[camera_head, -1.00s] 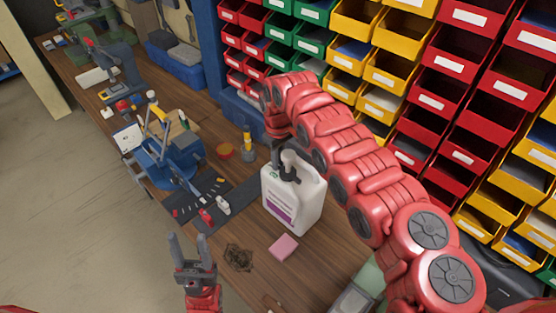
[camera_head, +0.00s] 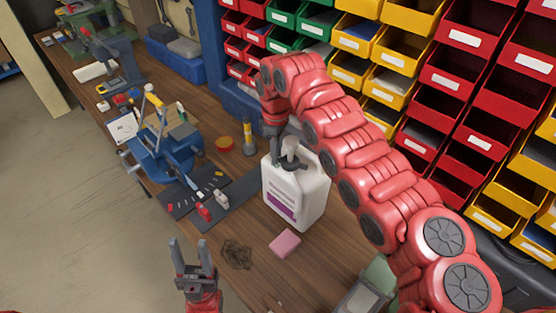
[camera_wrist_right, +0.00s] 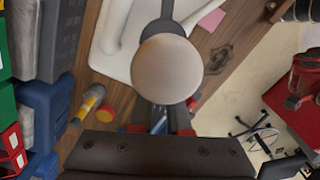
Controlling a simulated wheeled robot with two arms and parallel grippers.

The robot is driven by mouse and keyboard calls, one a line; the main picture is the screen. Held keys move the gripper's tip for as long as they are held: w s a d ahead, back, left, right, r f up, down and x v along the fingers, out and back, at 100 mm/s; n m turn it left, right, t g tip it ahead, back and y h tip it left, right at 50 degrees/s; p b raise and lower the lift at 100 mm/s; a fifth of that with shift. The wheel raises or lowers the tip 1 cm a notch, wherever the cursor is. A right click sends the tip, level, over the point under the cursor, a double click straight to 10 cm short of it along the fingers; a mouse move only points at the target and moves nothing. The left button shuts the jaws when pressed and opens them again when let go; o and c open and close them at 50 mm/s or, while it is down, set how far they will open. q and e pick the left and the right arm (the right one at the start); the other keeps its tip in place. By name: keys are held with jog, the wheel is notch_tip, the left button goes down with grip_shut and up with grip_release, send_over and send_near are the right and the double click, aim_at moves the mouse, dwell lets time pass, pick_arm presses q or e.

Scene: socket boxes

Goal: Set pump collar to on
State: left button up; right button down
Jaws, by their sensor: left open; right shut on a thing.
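A white pump bottle (camera_head: 297,194) with a purple-edged label stands upright on the wooden bench; it also shows in the right wrist view (camera_wrist_right: 112,68). Its dark pump collar (camera_head: 292,164) rings the neck under a pale pump head (camera_head: 290,147). In the right wrist view, the round pump head (camera_wrist_right: 168,68) covers much of the dark collar (camera_wrist_right: 170,27). My right gripper (camera_head: 282,146) comes from above and behind and is shut at the collar; its fingertips are largely hidden. My left gripper (camera_head: 190,250) is open and empty, at the bench's front, left of the bottle.
A pink sponge (camera_head: 285,243) and a dark stain (camera_head: 236,254) lie before the bottle. A dark mat (camera_head: 185,204) with small parts, a yellow-topped cylinder (camera_head: 249,138) and a blue vise (camera_head: 165,157) are to the left. Coloured bins (camera_head: 400,60) rise behind.

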jog(key=n+b, duration=0.1)
jog(key=b, duration=0.1)
jog(key=s+n+b, duration=0.1)
jog(key=n+b, duration=0.1)
jog(key=shift+a+f+n, duration=0.15)
jog(key=shift+f+n, duration=0.05)
jog(key=shift+n, duration=0.1)
jog(key=shift+s+r+n+b, duration=0.15)
jog(key=shift+s+n+b, duration=0.15)
jog(key=shift+n+b, duration=0.4)
jog(key=shift+s+r+n+b, duration=0.1)
jog(key=shift+s+n+b, duration=0.3)
jog(key=shift+n, duration=0.7)
jog(key=c, duration=0.9)
grip_release()
